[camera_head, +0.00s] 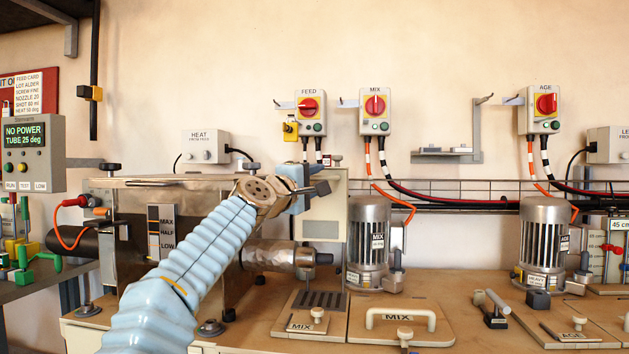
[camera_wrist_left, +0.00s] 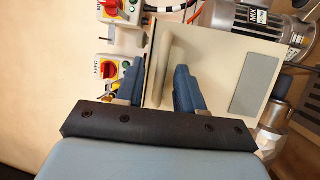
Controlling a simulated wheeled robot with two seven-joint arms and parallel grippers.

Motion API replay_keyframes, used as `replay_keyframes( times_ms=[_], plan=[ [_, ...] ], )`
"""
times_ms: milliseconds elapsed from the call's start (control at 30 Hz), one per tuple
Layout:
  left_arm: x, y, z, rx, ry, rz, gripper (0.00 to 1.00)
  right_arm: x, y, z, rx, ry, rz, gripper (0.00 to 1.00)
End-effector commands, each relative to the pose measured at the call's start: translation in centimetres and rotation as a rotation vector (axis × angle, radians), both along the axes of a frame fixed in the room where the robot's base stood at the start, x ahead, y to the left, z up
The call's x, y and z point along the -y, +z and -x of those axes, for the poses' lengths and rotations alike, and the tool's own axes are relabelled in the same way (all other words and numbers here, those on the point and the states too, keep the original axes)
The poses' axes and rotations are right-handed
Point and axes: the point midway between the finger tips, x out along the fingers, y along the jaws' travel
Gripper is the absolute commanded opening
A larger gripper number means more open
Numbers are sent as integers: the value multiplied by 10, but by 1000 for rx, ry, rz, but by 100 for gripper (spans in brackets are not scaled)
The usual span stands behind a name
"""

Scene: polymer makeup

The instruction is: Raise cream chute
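The cream chute (camera_head: 319,247) is a pale upright box face with a grey rectangle on it, left of the mix motor. In the left wrist view the cream panel (camera_wrist_left: 222,55) fills the middle, with a pale raised handle (camera_wrist_left: 170,72) on it. My left gripper (camera_head: 308,187) is at the top of the chute in the head view, partly hidden by my wrist. In the wrist view its two blue fingers (camera_wrist_left: 160,82) are apart, one on each side of the handle. I see a gap beside the handle; contact is not clear. My right gripper is not in view.
The FEED switch box (camera_head: 311,113) and MIX switch box (camera_head: 375,111) are on the wall above. The mix motor (camera_head: 368,240) stands close to the chute's right. A metal barrel (camera_head: 268,254) is at its left. Wooden lids with handles (camera_head: 400,318) cover the bench front.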

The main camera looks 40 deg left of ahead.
Motion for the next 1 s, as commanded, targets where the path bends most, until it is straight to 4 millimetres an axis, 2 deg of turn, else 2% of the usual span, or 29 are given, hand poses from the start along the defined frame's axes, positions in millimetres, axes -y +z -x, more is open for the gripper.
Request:
replay_keyframes(
  times_ms=[267, 367, 700, 833, 1000],
  plan=[
    [1, -3, 5, -1, -1, 0, 37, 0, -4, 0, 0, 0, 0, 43],
    [3, -7, 20, 0, 0, 0, 37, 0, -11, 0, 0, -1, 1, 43],
    [15, -19, 100, 2, 0, -1, 37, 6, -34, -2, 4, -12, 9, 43],
    [19, -22, 121, 0, 0, 0, 37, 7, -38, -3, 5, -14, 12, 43],
    [20, -24, 133, -1, 0, 0, 37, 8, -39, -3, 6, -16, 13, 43]
  ],
)
